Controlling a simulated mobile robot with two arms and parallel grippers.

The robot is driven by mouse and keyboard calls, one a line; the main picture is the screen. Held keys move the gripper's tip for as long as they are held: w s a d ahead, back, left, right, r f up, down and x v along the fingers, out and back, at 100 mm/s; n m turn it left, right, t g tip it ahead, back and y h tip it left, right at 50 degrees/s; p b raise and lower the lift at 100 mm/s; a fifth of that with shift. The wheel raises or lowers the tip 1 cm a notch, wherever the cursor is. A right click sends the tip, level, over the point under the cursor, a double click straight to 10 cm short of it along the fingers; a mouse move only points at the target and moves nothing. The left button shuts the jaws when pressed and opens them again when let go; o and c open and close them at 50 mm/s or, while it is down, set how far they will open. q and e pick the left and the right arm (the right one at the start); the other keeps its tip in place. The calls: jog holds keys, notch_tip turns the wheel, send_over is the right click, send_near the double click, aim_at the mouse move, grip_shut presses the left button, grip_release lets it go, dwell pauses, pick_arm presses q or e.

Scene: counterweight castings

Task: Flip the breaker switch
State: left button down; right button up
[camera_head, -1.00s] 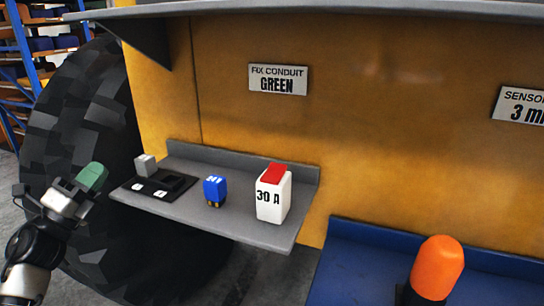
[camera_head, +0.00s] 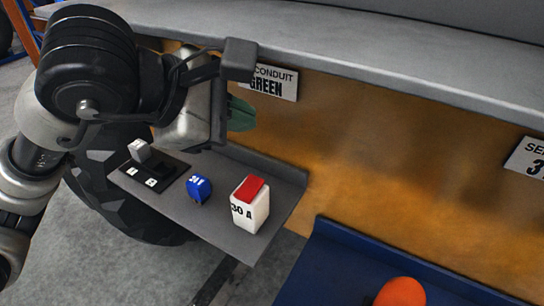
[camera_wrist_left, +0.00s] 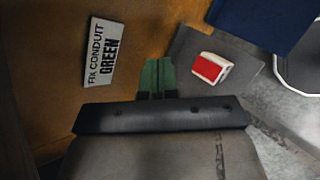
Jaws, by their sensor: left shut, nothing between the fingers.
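A white block marked "30 A" with a red top (camera_head: 250,204) stands upright on a grey shelf (camera_head: 222,238). It also shows in the left wrist view (camera_wrist_left: 212,69), right of my fingers. My left gripper (camera_head: 240,113) has green fingertips, above and behind the shelf, apart from the white block. In the left wrist view its two green fingers (camera_wrist_left: 157,75) are together with nothing between them. My right gripper is not in view. I cannot tell the red top's switch position.
A small blue block (camera_head: 199,188) and a dark panel (camera_head: 151,177) with a grey block (camera_head: 139,149) sit left of the white block. A grey ledge (camera_head: 350,50) overhangs the yellow wall. A blue tray (camera_head: 330,255) and orange dome (camera_head: 401,292) are at lower right.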

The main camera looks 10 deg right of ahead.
aim_at(253, 185)
pick_arm(q)
jog(key=f, duration=0.1)
jog(key=d+f+b, duration=0.1)
jog(key=f+b, duration=0.1)
jog(key=shift+s+d+f, duration=0.15)
jog(key=shift+s+d, duration=0.15)
jog(key=f+b, duration=0.2)
jog(key=w+f+b, duration=0.1)
jog(key=f, duration=0.1)
jog(key=shift+a, duration=0.25)
jog(key=shift+d+f+b, duration=0.1)
jog(key=shift+f+b, duration=0.3)
jog(key=shift+b, duration=0.2)
jog(key=shift+d, duration=0.15)
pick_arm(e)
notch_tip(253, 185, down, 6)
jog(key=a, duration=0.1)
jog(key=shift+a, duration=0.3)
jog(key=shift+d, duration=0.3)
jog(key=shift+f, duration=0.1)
